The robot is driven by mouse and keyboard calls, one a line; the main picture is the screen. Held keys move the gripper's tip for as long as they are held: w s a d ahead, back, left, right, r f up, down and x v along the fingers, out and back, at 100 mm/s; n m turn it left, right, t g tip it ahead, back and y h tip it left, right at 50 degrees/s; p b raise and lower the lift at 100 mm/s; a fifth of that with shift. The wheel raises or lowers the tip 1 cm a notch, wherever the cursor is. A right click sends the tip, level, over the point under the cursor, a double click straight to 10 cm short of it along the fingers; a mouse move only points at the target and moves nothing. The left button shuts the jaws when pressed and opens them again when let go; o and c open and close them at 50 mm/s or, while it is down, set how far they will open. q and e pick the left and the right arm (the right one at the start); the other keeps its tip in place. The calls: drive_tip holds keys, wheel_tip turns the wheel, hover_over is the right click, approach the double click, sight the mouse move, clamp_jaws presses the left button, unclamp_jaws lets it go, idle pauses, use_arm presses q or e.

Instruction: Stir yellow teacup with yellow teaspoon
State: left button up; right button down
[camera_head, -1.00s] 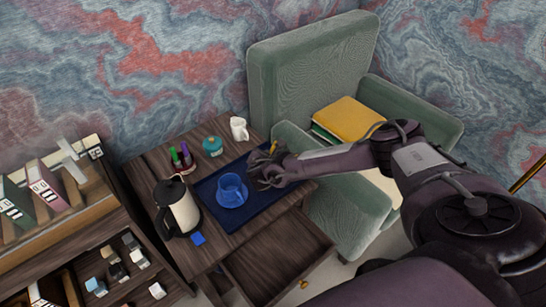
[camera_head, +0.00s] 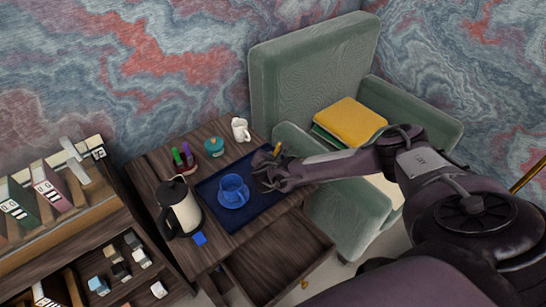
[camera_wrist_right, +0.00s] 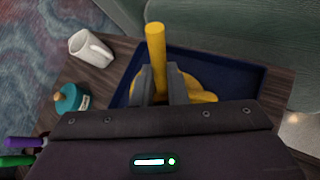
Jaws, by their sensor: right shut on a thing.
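My right gripper (camera_head: 267,168) is above the right part of the blue tray (camera_head: 222,220). It is shut on the yellow teaspoon (camera_head: 277,149). In the right wrist view, the teaspoon handle (camera_wrist_right: 156,45) sticks up between the two fingers (camera_wrist_right: 157,84). Yellow parts of what looks like the yellow teacup (camera_wrist_right: 198,86) show behind and beside the fingers, on the tray. The gripper hides the rest, and I cannot tell whether the spoon's bowl is inside the cup. In the head view the teacup is hidden behind my gripper. My left gripper is not in view.
A blue cup (camera_head: 233,189) stands on the tray left of my gripper. A kettle (camera_head: 180,208), marker pens (camera_head: 184,157), a teal jar (camera_head: 214,147) and a white mug (camera_head: 240,130) surround the tray. An open drawer (camera_head: 275,262) juts out in front. A green armchair (camera_head: 311,92) stands behind.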

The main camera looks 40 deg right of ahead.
wheel_tip(320, 180, up, 7)
drive_tip(key=s+d+p, duration=0.1)
drive_tip(key=d+p, duration=0.1)
drive_tip(key=p, duration=0.4)
drive_tip(key=shift+s+d+p, duration=0.15)
drive_tip(key=shift+d+p, duration=0.15)
idle(0.7)
wheel_tip(320, 180, up, 5)
drive_tip(key=p, duration=0.4)
idle(0.3)
idle(0.4)
